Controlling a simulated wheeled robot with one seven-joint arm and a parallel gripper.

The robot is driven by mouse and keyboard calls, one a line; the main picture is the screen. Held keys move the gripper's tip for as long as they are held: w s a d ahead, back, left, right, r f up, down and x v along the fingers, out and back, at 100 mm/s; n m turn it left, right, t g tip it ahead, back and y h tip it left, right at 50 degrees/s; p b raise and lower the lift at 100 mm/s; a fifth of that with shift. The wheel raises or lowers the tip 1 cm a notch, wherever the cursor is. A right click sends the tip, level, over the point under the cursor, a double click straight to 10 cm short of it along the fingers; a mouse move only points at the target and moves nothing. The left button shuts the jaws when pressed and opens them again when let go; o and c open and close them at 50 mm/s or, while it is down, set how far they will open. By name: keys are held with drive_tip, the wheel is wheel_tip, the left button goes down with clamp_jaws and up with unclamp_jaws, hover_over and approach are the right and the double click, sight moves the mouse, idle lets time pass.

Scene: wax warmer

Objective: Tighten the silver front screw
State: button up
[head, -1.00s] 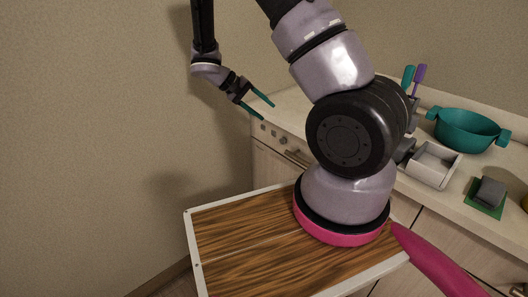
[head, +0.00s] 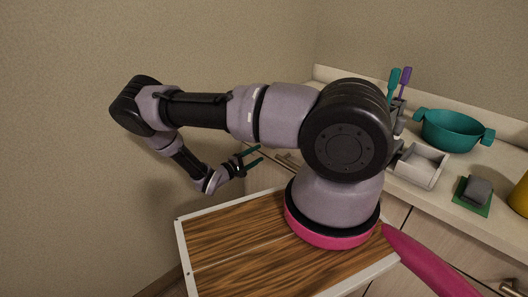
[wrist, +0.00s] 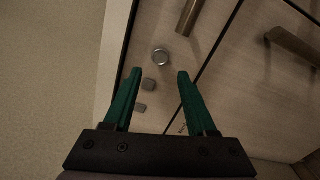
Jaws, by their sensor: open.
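In the wrist view a round silver screw head (wrist: 161,57) sits on the pale cabinet front. It lies just beyond my gripper's fingertips, about midway between them in the picture, and I cannot tell the depth gap. My gripper (wrist: 159,74) is open, with two green fingers apart and nothing held. In the head view my gripper (head: 259,154) is at the left end of the counter, in front of the cabinet face. I cannot make out the screw in the head view.
Bar handles (wrist: 190,15) (wrist: 290,45) stick out from the cabinet. On the counter are a teal pot (head: 450,131), a white tray (head: 420,166) and a grey block (head: 477,189) on a green pad.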

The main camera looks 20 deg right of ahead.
drive_tip(key=x, duration=0.7)
drive_tip(key=shift+d, duration=0.1)
clamp_jaws()
drive_tip(key=m, duration=2.3)
unclamp_jaws()
drive_tip(key=shift+f, duration=0.1)
drive_tip(key=shift+v, duration=3)
